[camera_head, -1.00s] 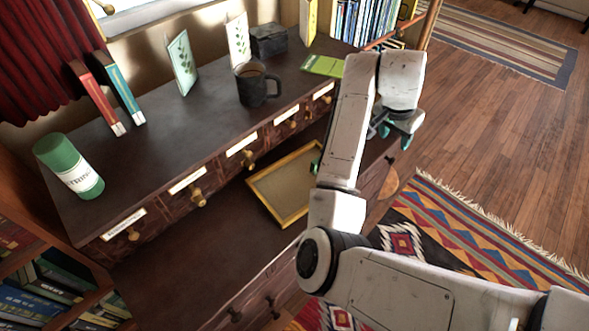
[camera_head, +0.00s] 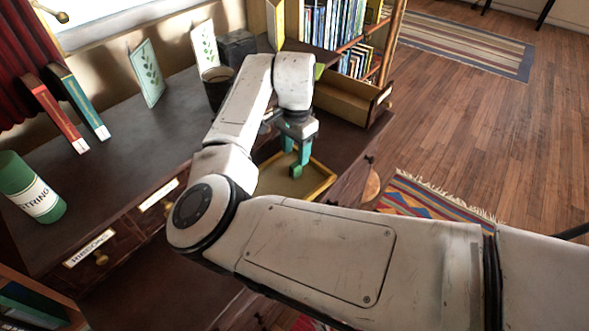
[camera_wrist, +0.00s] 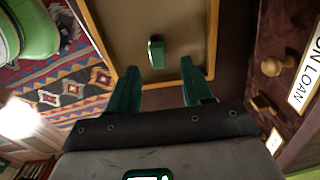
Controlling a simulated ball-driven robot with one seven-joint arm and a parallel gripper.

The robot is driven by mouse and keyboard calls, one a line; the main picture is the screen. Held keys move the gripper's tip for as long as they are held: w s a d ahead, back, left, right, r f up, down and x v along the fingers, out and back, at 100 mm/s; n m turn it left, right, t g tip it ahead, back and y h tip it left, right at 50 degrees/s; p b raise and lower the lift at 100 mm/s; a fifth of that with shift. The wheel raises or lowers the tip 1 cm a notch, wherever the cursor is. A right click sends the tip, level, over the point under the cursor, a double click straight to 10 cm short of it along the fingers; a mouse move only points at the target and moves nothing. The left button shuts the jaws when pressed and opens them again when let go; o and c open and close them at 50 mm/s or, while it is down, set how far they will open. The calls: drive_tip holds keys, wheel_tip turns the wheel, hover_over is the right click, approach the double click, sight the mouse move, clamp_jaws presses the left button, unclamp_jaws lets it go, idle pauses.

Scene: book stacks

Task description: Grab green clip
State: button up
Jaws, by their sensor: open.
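The green clip (camera_wrist: 156,51) lies in the shallow tray (camera_wrist: 104,40) with a yellow frame, seen in the wrist view. The tray also shows in the head view (camera_head: 326,184), on the lower desk surface and partly behind my arm. My gripper (camera_wrist: 159,67) is open, with its two green fingers apart. In the wrist view the clip appears between and just beyond the fingertips, with nothing held. In the head view my gripper (camera_head: 294,160) hangs over the tray. There I cannot clearly tell the clip from the green fingers.
An open drawer (camera_head: 345,99) sticks out to the right of my gripper. The upper shelf holds a dark mug (camera_head: 217,92), standing cards (camera_head: 148,74), two books (camera_head: 80,102) and a green canister (camera_head: 32,190). Drawer knobs (camera_wrist: 271,67) line the desk front beside the tray.

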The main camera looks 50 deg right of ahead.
sight(296, 164)
wheel_tip(296, 164, down, 6)
drive_tip(key=shift+s+a+r, duration=0.1)
drive_tip(key=shift+a+r, duration=0.05)
drive_tip(key=shift+r, duration=0.05)
clamp_jaws()
idle(0.5)
drive_tip(key=shift+r, duration=0.1)
